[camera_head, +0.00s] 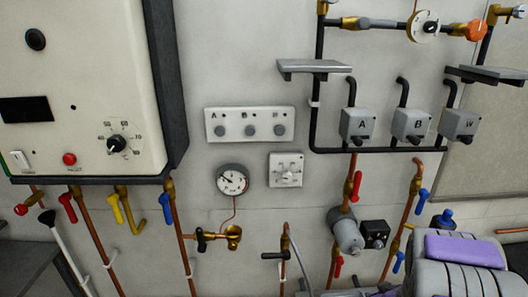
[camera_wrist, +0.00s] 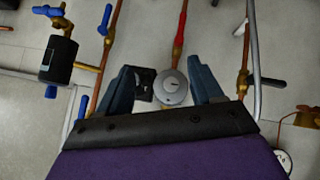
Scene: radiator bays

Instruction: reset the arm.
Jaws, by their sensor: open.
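My gripper (camera_wrist: 160,72) shows in the wrist view as two dark blue fingers spread well apart. It is open, with nothing held between the fingers. Behind the gap lie a round grey pump face (camera_wrist: 172,88) and a small black box (camera_wrist: 143,84); I cannot tell how far off they are. In the head view my folded white and purple arm (camera_head: 465,250) fills the lower right corner; I cannot make out the fingers there.
The wall carries a white boiler (camera_head: 85,80), a three-button panel (camera_head: 250,124), a pressure gauge (camera_head: 232,181) and three grey boxes with knobs (camera_head: 410,124). Copper pipes with coloured valve levers run below. A grey pump (camera_head: 345,231) stands left of my arm. A shelf (camera_head: 316,67) juts out.

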